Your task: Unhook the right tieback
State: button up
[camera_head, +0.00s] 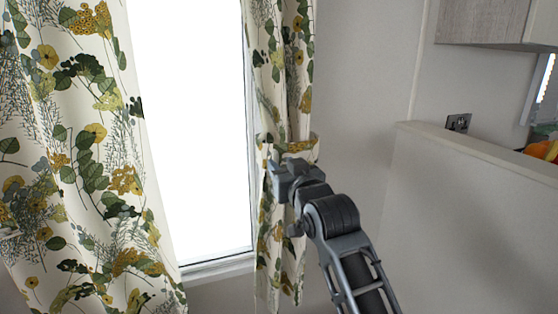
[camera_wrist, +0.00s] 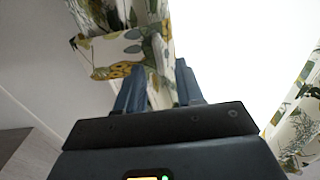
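The right curtain (camera_head: 283,85) hangs beside the bright window, white with green and yellow leaves. The right tieback (camera_head: 300,146), a band of the same print, wraps around it at mid-height and sticks out toward the wall side. My gripper (camera_head: 279,168) is in front of the curtain, just below the tieback. In the wrist view the two fingers of my gripper (camera_wrist: 160,80) are apart, with curtain cloth showing between them. The tieback (camera_wrist: 112,50) lies just beyond the fingertips there. I cannot tell whether the fingers touch the cloth. The tieback's hook is not visible.
The left curtain (camera_head: 85,150) hangs on the other side of the window (camera_head: 195,130). A low partition (camera_head: 470,215) stands to the right, with a wall cabinet (camera_head: 490,22) above. Plain wall (camera_head: 360,80) lies between the right curtain and the partition.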

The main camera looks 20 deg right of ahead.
aim_at(277, 160)
jog(key=shift+w, duration=1.8)
jog(key=shift+c, duration=0.4)
grip_shut()
